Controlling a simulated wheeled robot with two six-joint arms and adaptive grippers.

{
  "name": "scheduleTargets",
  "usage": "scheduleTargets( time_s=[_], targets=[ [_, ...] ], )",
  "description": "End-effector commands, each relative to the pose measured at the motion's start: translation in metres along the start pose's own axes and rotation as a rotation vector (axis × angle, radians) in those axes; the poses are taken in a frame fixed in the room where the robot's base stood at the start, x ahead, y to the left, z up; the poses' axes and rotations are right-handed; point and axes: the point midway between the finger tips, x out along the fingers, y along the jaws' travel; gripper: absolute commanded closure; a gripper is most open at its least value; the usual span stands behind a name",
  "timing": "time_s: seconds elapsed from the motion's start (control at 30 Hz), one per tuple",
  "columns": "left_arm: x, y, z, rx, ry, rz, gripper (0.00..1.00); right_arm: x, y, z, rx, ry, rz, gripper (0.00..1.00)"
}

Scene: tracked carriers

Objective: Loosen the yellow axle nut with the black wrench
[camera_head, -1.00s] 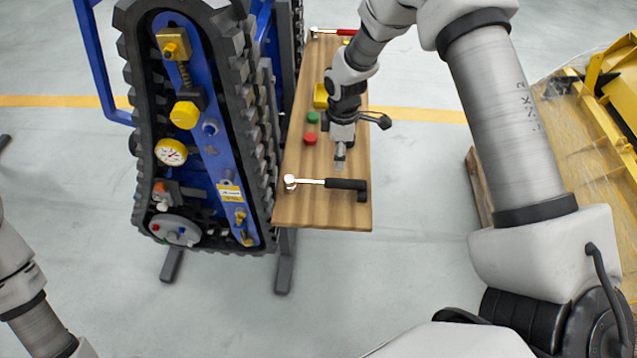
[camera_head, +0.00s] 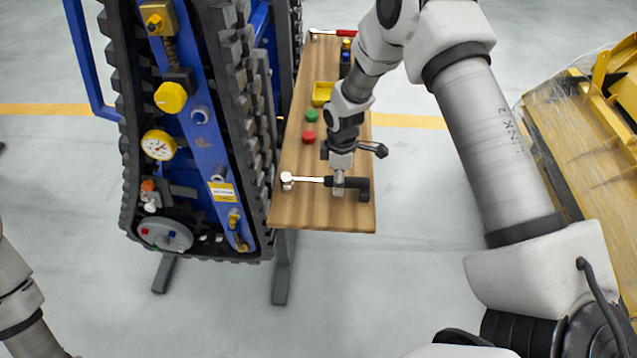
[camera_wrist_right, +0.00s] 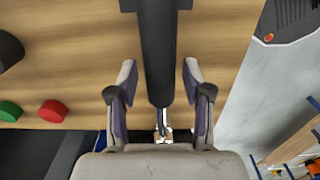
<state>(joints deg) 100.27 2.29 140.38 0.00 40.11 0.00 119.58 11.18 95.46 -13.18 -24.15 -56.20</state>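The yellow axle nut (camera_head: 170,97) is a large hexagonal piece on the blue frame of the tracked carrier. The black wrench (camera_head: 352,183) lies across the near end of the wooden board, its silver head to the left and its black handle to the right. My right gripper (camera_head: 338,190) is down at the handle. In the right wrist view, the open fingers (camera_wrist_right: 158,78) stand on either side of the black handle (camera_wrist_right: 157,40), with a gap on both sides. Only a link of my left arm shows at the lower left; its gripper is out of view.
The carrier's black track (camera_head: 240,120) stands close left of the board. A wrapped yellow load (camera_head: 585,130) is at right.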

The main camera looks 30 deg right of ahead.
Motion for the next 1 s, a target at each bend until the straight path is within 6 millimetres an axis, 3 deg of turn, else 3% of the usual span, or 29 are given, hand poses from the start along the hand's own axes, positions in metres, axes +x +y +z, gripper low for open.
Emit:
scheduleTargets(
  time_s=[0.03,0.1,0.13,0.37,1.0],
  targets=[
    [0.0,0.0,0.0,0.0,0.0,0.0,0.6,0.0,0.0,0.0,0.0,0.0,0.0,0.68],
    [0.0,0.0,0.0,0.0,0.0,0.0,0.6,0.0,0.0,0.0,0.0,0.0,0.0,0.93],
    [0.0,0.0,0.0,0.0,0.0,0.0,0.6,0.0,0.0,0.0,0.0,0.0,0.0,1.0],
    [-0.004,0.0,0.0,0.0,0.0,0.0,0.6,-0.005,0.0,0.0,0.0,0.0,0.001,1.0],
    [-0.053,0.0,0.0,0.0,0.0,0.0,0.6,-0.066,0.0,0.0,0.001,0.0,0.0,1.0]
  ],
)
